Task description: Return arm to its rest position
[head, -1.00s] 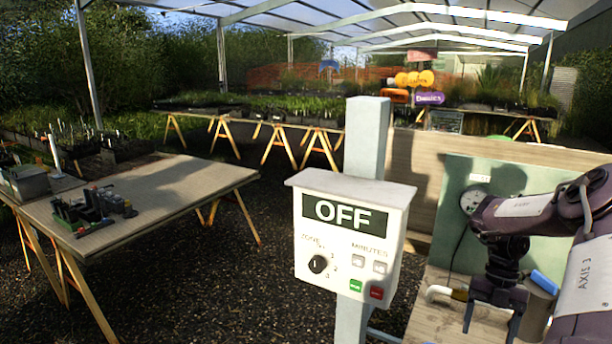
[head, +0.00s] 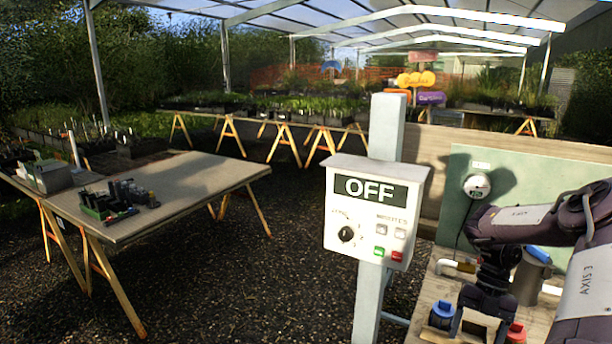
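My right arm comes in from the right edge, in front of a green panel (head: 462,172). Its gripper (head: 480,324) points down over a wooden bench (head: 432,318), its two fingers apart, with nothing visible between them. A blue-capped item (head: 442,315) is beside the left finger and a red-capped item (head: 516,333) beside the right one. I cannot tell whether the fingers touch them. My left arm and gripper are not in view.
A white control box (head: 376,212) reading OFF, with a knob and buttons, is on a post (head: 386,130) left of my arm. A round gauge (head: 477,186) and a white pipe end (head: 456,266) are close by. A table (head: 190,185) stands at left; gravel between is clear.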

